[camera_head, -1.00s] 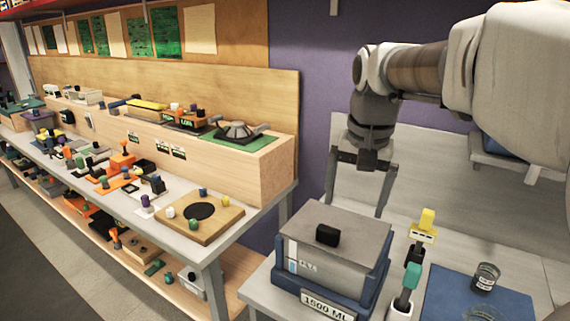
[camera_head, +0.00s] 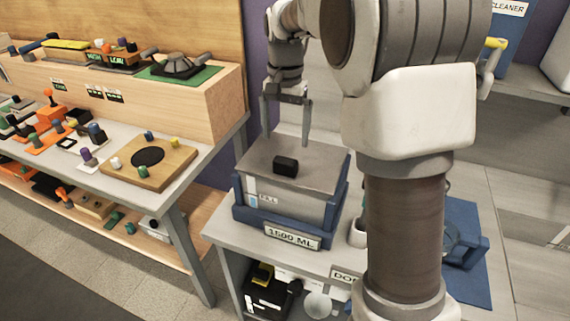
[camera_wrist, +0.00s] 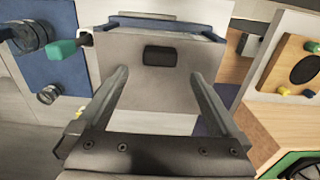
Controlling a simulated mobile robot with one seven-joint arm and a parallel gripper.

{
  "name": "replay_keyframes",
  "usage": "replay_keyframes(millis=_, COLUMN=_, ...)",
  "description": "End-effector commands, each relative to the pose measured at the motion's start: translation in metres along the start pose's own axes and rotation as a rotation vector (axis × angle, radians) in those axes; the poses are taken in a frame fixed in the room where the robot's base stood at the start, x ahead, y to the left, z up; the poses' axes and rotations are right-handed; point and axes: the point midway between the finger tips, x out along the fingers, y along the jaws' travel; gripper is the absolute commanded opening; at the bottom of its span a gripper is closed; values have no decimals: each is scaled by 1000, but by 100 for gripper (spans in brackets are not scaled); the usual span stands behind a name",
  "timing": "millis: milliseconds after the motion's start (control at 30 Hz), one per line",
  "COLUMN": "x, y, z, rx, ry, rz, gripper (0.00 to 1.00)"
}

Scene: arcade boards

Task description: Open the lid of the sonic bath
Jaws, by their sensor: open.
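The sonic bath (camera_head: 283,208) is a grey box in a blue base with a "1500 ML" label on its front. Its flat grey lid (camera_head: 312,163) is closed, with a black knob (camera_head: 285,165) on top. My gripper (camera_head: 287,138) is open and empty, above and behind the knob. In the wrist view the black knob (camera_wrist: 160,55) lies ahead, roughly centred between the two spread fingers, and neither finger touches it. The lid (camera_wrist: 150,90) fills the middle of that view.
A wooden board with a black disc (camera_head: 148,156) and coloured knobs lies on the bench at left. My arm hides much of the right side. A green-handled tool (camera_wrist: 65,48) stands close beside the bath. A blue mat (camera_head: 470,215) lies at right.

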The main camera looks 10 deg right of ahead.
Motion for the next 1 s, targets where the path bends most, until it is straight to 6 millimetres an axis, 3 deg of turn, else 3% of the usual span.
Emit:
replay_keyframes(millis=200, x=50, y=0, z=1, rx=0, ry=-3, rz=2, gripper=100)
replay_keyframes(millis=400, x=80, y=0, z=0, rx=0, ry=-2, rz=1, gripper=100)
replay_keyframes(millis=600, x=93, y=0, z=0, rx=0, ry=1, rz=-1, gripper=100)
replay_keyframes(millis=867, x=94, y=0, z=0, rx=0, ry=1, rz=-1, gripper=100)
replay_keyframes(millis=1000, x=94, y=0, z=0, rx=0, ry=1, rz=-1, gripper=78)
